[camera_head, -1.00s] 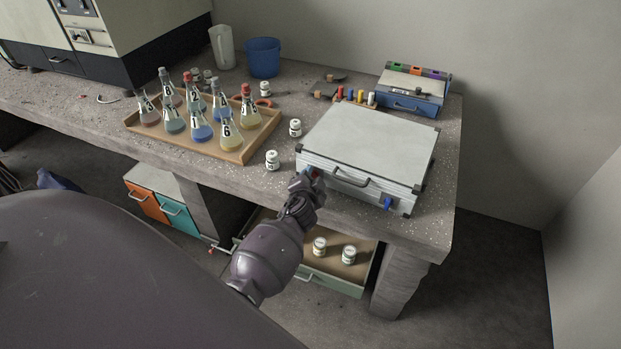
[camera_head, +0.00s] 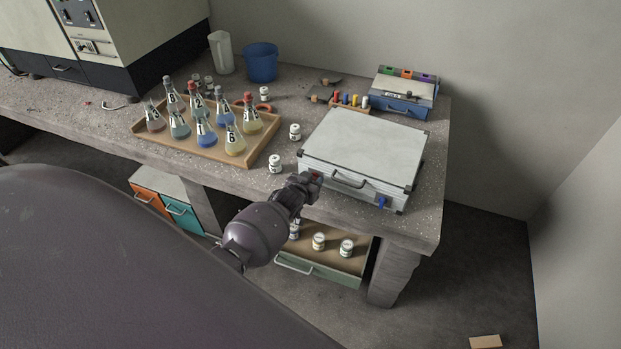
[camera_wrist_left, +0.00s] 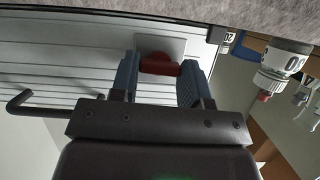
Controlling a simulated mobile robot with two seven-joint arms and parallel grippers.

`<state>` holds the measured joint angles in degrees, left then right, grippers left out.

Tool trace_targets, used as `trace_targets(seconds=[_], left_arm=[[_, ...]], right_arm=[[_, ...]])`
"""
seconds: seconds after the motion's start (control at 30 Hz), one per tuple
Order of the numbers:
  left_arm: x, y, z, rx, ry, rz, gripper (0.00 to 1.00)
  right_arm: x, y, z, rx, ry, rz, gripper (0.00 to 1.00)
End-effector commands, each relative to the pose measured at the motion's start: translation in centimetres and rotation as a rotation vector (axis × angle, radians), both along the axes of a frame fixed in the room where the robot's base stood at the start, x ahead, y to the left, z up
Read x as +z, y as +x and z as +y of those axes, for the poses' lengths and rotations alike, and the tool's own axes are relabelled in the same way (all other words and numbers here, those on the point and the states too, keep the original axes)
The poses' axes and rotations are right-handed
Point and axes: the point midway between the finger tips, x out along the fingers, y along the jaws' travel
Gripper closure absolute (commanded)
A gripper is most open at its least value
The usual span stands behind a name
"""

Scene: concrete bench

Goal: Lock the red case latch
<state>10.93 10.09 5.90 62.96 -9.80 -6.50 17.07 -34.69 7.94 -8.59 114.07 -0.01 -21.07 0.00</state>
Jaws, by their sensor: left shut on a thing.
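The silver case (camera_head: 365,142) lies closed on the right part of the bench, its black handle (camera_head: 350,181) on the front side. The red latch (camera_wrist_left: 160,65) is on that front side, left of the handle in the head view, where only a little of it (camera_head: 317,175) shows. A blue latch (camera_head: 381,202) sits right of the handle. My left gripper (camera_wrist_left: 163,80) is shut on the red latch, one blue-padded finger on each side of it. In the head view the left gripper (camera_head: 311,181) hides much of the latch. My right gripper is not in view.
A wooden tray (camera_head: 180,150) of numbered flasks stands left of the case, with small white jars (camera_head: 275,163) between. An open drawer (camera_head: 318,272) holding jars is below the bench edge under my left arm. A blue box (camera_head: 401,104) stands behind the case.

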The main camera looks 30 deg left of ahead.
Motion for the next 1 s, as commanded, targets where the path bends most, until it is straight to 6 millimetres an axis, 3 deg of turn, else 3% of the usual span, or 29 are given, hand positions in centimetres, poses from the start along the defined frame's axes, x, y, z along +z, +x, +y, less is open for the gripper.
trace_targets(seconds=[0.23,0.67,0.7,0.73,1.0], left_arm=[[0.1,0.0,0.1,0.0,-0.056,-0.009,0.81],[0.0,0.0,0.1,0.001,-0.066,-0.011,0.81],[0.0,0.0,0.1,0.001,-0.066,-0.011,0.54],[0.0,0.0,0.1,0.001,-0.066,-0.011,0.5],[0.0,0.0,0.0,0.0,-0.064,-0.01,0.47]], right_arm=[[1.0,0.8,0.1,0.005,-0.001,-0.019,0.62],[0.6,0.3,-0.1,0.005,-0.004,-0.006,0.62],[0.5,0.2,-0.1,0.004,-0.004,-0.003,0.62],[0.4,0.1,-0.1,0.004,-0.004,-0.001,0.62],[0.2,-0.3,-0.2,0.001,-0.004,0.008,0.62]])
